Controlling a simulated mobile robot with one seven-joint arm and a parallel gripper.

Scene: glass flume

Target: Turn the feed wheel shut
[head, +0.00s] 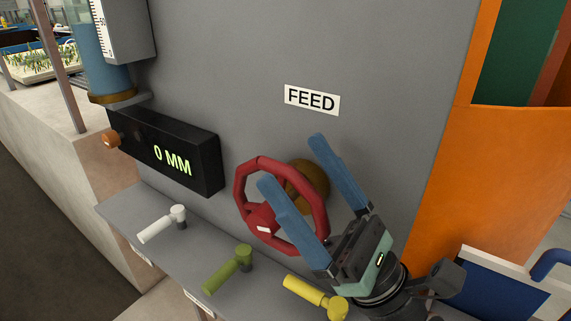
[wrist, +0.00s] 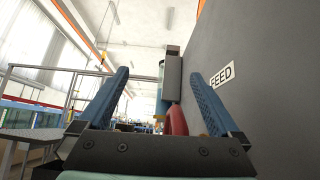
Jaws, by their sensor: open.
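The red feed wheel (head: 250,175) stands out from the grey panel on a brass-coloured hub (head: 312,184), below the FEED label (head: 312,100). A white mark shows on its lower part. My gripper (head: 300,160) is open, its two blue fingers apart. In the wrist view a piece of the red wheel (wrist: 178,121) shows between the fingers (wrist: 158,88). I cannot tell whether a finger touches the rim.
A black display (head: 168,152) reads 0 MM, with an orange knob at its left end. White (head: 158,226), green (head: 222,273) and yellow (head: 305,291) handles sit on the ledge below the wheel. An orange frame (head: 480,170) stands to the right. A blue-filled tube (head: 97,60) is at upper left.

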